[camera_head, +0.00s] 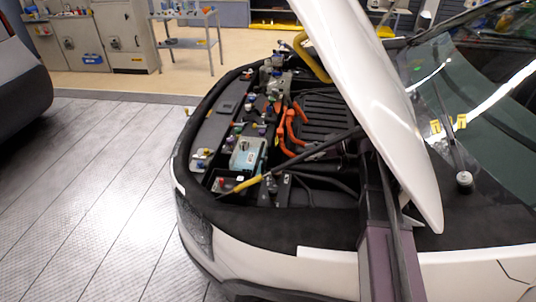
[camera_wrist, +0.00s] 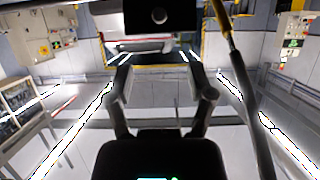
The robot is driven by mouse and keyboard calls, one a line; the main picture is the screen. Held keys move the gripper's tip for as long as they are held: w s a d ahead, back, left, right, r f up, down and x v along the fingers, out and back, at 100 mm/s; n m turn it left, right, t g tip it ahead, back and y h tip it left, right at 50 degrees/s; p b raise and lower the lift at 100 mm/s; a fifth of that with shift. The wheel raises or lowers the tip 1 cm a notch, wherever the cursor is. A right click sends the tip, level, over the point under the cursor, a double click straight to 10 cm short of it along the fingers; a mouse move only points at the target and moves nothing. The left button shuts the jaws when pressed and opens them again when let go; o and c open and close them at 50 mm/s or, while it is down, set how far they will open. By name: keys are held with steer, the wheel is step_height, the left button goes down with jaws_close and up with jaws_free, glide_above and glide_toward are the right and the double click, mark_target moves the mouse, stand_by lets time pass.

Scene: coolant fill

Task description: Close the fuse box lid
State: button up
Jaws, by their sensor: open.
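The open engine bay of a white car fills the middle of the head view. A pale blue-grey box (camera_head: 247,153) sits in its front part, with small caps and parts around it. I cannot tell for sure which part is the fuse box or its lid, or how the lid stands. In the wrist view, my gripper (camera_wrist: 160,80) is open, its two fingers apart with nothing between them. It faces the room, and no fuse box can be made out there. My gripper cannot be made out in the head view.
The raised white hood (camera_head: 375,90) slants over the bay's right side. A dark rod with a yellow end (camera_head: 250,184) crosses the bay; a similar rod (camera_wrist: 243,85) passes right of my gripper. Orange cables (camera_head: 291,128) lie mid-bay. The floor at left is clear.

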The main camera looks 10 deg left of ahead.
steer(key=shift+w, duration=0.15)
steer(key=shift+a, duration=0.25)
steer(key=b+x, duration=0.5)
steer(key=x, duration=0.8)
steer(key=shift+a, duration=0.25)
jaws_close()
